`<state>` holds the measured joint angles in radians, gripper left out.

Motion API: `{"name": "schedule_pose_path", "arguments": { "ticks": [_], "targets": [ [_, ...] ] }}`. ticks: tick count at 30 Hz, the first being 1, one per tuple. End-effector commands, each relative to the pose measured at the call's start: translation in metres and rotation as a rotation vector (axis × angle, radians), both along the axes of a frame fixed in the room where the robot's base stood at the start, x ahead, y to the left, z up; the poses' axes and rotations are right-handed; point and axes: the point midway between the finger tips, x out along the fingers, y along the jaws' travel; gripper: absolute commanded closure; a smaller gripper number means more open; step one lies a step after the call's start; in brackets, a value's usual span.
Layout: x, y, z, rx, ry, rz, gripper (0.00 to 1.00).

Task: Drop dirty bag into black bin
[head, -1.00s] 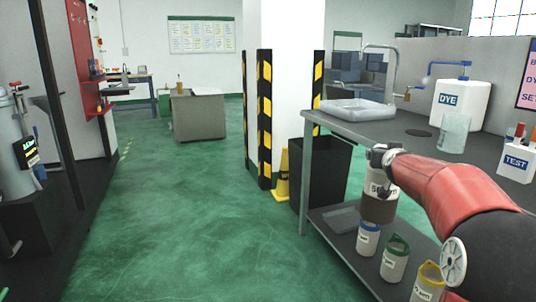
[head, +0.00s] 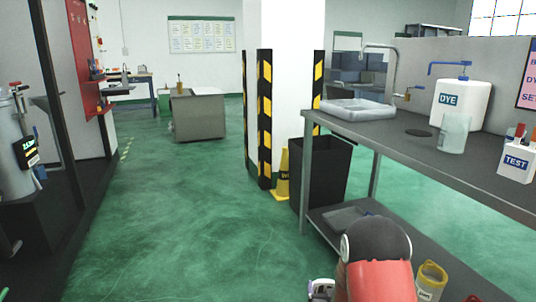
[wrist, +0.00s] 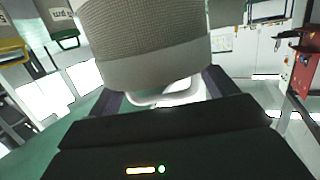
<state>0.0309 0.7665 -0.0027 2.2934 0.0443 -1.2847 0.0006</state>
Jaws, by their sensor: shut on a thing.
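My gripper (wrist: 166,96) is shut on a grey-beige fabric bag (wrist: 150,62) with a darker band, which fills the upper middle of the wrist view. A pale loop handle shows between the fingers.
The grey bench (head: 440,165) carries a tray (head: 357,110), a DYE tank (head: 462,104) and a beaker (head: 453,134). A yellow-rimmed bag (head: 429,284) stands on its lower shelf. A yellow sign (head: 283,178) and striped pillar (head: 264,125) flank the bin. Green floor at left is clear.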

Motion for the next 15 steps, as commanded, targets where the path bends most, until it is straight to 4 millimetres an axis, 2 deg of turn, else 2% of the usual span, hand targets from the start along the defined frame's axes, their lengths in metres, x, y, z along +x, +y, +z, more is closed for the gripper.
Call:
{"name": "schedule_pose_path", "arguments": {
  "ticks": [3,6,15],
  "targets": [
    [-0.023,0.018,-0.013,-0.001,0.001,0.05,0.59],
    [-0.033,0.026,-0.017,-0.001,-0.002,0.073,0.59],
    [-0.036,0.028,-0.018,-0.001,-0.006,0.079,0.59]
  ]
}}
